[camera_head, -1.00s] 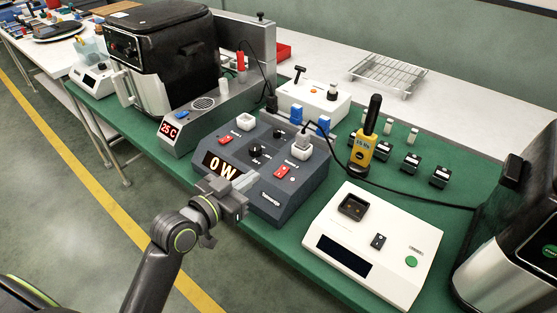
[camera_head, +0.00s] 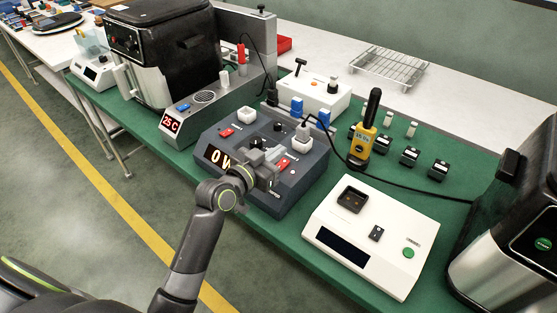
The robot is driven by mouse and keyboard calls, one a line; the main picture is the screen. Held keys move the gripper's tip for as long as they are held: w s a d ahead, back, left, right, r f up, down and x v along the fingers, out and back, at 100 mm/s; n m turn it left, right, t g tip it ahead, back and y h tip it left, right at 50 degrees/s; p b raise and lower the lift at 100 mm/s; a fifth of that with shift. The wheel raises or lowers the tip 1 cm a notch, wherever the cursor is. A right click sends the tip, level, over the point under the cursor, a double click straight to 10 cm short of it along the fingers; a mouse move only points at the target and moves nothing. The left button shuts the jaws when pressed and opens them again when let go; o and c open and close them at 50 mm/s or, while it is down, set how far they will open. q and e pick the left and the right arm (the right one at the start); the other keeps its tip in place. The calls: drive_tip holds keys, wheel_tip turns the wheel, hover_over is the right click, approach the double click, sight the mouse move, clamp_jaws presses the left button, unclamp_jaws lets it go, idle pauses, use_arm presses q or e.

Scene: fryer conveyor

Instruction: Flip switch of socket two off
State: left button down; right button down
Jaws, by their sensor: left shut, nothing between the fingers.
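The dark grey power unit (camera_head: 219,135) sits on the green mat, with a lit display (camera_head: 213,155) partly hidden by my left gripper. A red switch (camera_head: 227,132) is near the left socket. Another red switch (camera_head: 284,164) is near the right socket, beside my gripper's fingers. My left gripper (camera_head: 273,160) is shut and empty over the unit's front right part. Whether it touches the switch I cannot tell. My right gripper is not in view.
A white device with a dark screen (camera_head: 343,250) is at the front right. A yellow tester (camera_head: 361,145) and several small black blocks stand behind it. A black fryer (camera_head: 165,45) is at the left, another appliance (camera_head: 510,255) at the right edge. A black cable crosses the mat.

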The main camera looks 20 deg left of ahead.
sight(279, 163)
use_arm(q)
drive_tip(key=f, duration=0.1)
drive_tip(key=w+f, duration=0.1)
drive_tip(key=f, duration=0.1)
drive_tip(key=shift+d+f, duration=0.15)
drive_tip(key=shift+f, duration=0.4)
